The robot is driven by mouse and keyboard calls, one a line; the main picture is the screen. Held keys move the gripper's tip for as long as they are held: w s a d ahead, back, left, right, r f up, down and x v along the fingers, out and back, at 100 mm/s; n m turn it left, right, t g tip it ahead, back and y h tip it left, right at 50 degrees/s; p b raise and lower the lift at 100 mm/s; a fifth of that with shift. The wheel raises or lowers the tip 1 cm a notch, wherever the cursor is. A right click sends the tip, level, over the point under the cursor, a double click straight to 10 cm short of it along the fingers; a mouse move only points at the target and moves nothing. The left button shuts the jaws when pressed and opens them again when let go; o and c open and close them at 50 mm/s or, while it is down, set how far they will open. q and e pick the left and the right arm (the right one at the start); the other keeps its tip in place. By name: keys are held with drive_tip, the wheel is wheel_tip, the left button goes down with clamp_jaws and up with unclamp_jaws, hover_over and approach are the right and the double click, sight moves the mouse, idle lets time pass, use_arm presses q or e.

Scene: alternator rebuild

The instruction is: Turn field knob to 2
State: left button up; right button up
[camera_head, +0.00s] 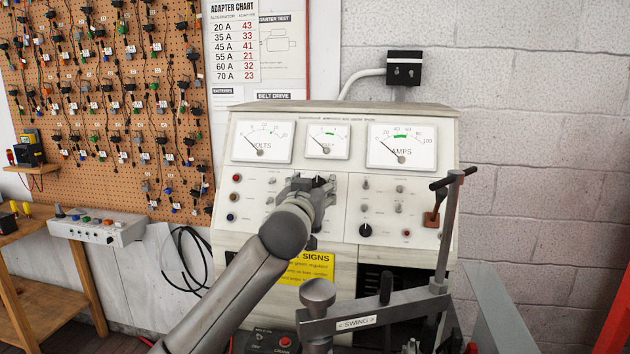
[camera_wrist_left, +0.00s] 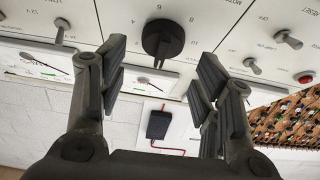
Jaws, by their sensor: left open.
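My left gripper (camera_head: 316,192) is in front of the white tester panel (camera_head: 345,205) in the head view and hides part of it. In the left wrist view the left gripper (camera_wrist_left: 160,75) is open and empty. A round black knob (camera_wrist_left: 163,40) with printed numbers around it shows between and beyond the fingertips there, apparently untouched. It looks like the field knob, though its name is not readable. The gripper hides this knob in the head view. My right gripper is not in view.
Toggle switches (camera_wrist_left: 288,40) and a red button (camera_wrist_left: 304,78) sit near the black knob. Another black knob (camera_head: 366,230) is lower right on the panel. A swing arm (camera_head: 375,311) and a T-handled post (camera_head: 446,225) stand in front at the right.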

use_arm(q)
drive_tip(key=shift+w+d, duration=0.25)
drive_tip(key=shift+w, duration=0.75)
drive_tip(key=shift+c, duration=0.4)
drive_tip(key=c, duration=0.9)
drive_tip(key=shift+r+m+h+p, duration=0.15)
drive_tip(key=shift+m+h+p, duration=0.25)
drive_tip(key=shift+p, duration=0.5)
drive_tip(key=m+g+h+p, duration=0.1)
drive_tip(key=m+p, duration=0.2)
drive_tip(key=p, duration=0.1)
drive_tip(key=m+g+h+p, duration=0.1)
drive_tip(key=m+h+p, duration=0.1)
drive_tip(key=m+p, duration=0.2)
drive_tip(key=m+g+h+p, duration=0.1)
drive_tip(key=m+p, duration=0.2)
drive_tip(key=p, duration=0.3)
drive_tip(key=shift+a+r, duration=0.15)
drive_tip(key=shift+r, duration=0.1)
drive_tip(key=shift+f+m+g+h+p, duration=0.25)
drive_tip(key=shift+m+g+h+p, duration=0.35)
drive_tip(key=shift+m+p, duration=0.95)
drive_tip(key=o, duration=1)
drive_tip(key=shift+f, duration=0.1)
